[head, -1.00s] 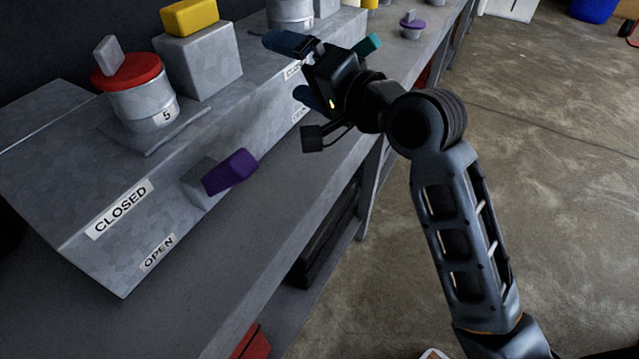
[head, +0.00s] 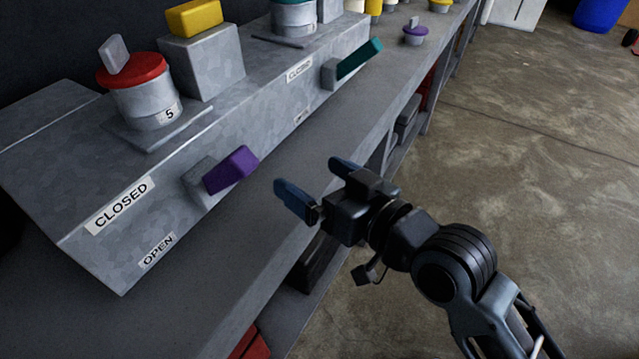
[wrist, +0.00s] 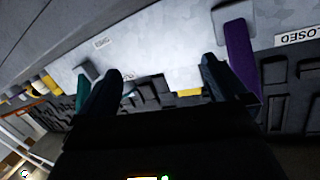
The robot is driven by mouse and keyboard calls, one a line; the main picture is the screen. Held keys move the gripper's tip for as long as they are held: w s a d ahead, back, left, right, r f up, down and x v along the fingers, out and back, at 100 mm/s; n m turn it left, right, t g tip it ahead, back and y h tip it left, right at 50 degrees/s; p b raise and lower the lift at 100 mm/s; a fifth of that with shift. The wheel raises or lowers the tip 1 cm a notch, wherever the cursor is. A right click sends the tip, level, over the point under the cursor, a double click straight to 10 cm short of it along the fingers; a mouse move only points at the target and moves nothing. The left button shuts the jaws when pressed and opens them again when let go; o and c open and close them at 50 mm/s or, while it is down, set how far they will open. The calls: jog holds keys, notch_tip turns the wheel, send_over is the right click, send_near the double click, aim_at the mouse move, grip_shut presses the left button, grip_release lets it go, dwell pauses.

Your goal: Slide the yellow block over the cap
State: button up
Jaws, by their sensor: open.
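The yellow block (head: 193,17) sits on top of a grey box (head: 206,62), behind and right of the red cap. The red cap (head: 131,68), with an upright grey tab, sits on a grey cylinder marked 5 (head: 148,105). My gripper (head: 307,174) is open and empty, in front of the long grey housing and right of the purple lever, well away from block and cap. In the wrist view, its fingers (wrist: 160,68) are apart, with a yellow patch (wrist: 188,92), perhaps the block, beyond them.
A teal lever (head: 360,59) is farther along. Open floor (head: 540,190) lies to the right.

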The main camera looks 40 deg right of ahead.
jog(key=shift+s+a+f, duration=0.15)
jog(key=shift+s+a, duration=0.05)
jog(key=shift+s, duration=0.05)
dwell(0.4)
